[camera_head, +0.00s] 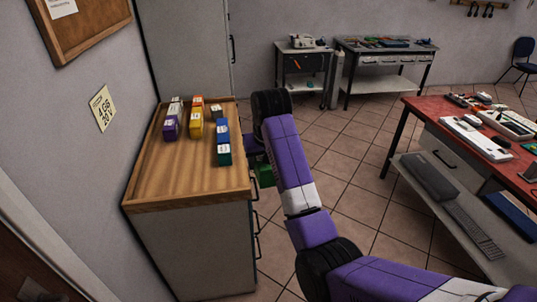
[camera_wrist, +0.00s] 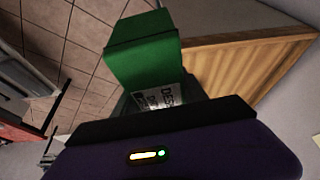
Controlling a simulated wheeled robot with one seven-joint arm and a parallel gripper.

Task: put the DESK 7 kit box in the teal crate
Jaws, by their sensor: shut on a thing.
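My gripper (camera_head: 254,152) is shut on a green box (camera_wrist: 143,52), held beside the right edge of the wooden-topped cabinet, clear of its top. In the wrist view a white label (camera_wrist: 166,97) on it shows the word DESK; its number is not readable. In the head view the green box (camera_head: 265,176) is mostly hidden behind my arm. No teal crate is visible in either view.
A red workbench (camera_head: 440,115) with power strips stands right. Tiled floor (camera_head: 345,160) lies between.

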